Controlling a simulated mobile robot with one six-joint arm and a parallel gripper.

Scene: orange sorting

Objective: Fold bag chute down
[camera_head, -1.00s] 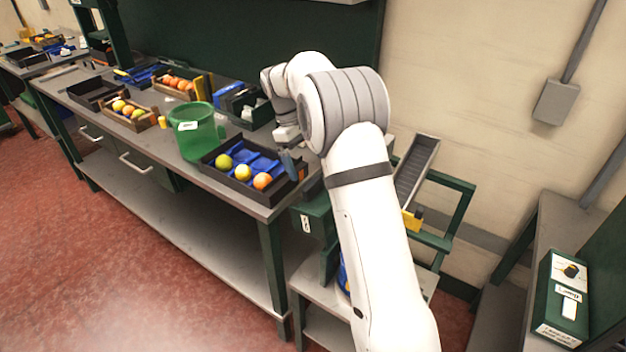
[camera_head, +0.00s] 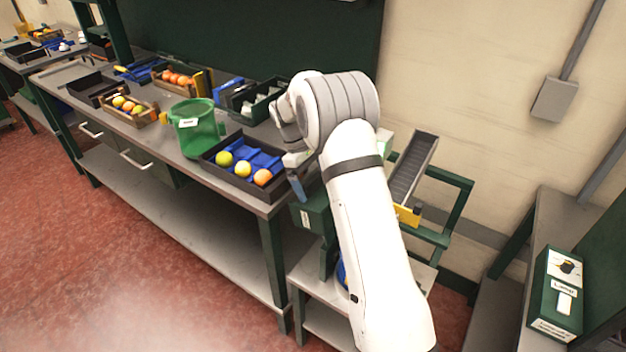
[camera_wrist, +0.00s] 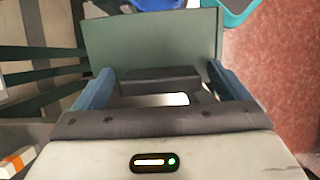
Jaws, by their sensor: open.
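A dark ribbed ramp (camera_head: 412,168) with a yellow lower end slopes on a green frame to the right of my arm; I cannot tell whether it is the bag chute. My gripper (camera_wrist: 162,85) is open, its two blue fingers apart. In the wrist view a flat green panel (camera_wrist: 150,35) lies ahead of and between the fingers, with a dark block (camera_wrist: 160,80) closer in. I cannot tell whether they touch the fingers. In the head view the gripper is mostly hidden by my arm, with a blue finger above a green box (camera_head: 312,212).
A grey workbench (camera_head: 222,184) holds a tray (camera_head: 211,166) of fruit, a green bucket (camera_head: 196,130) and several crates. A green control box (camera_head: 558,295) stands at the lower right. Red floor lies open in front of the bench.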

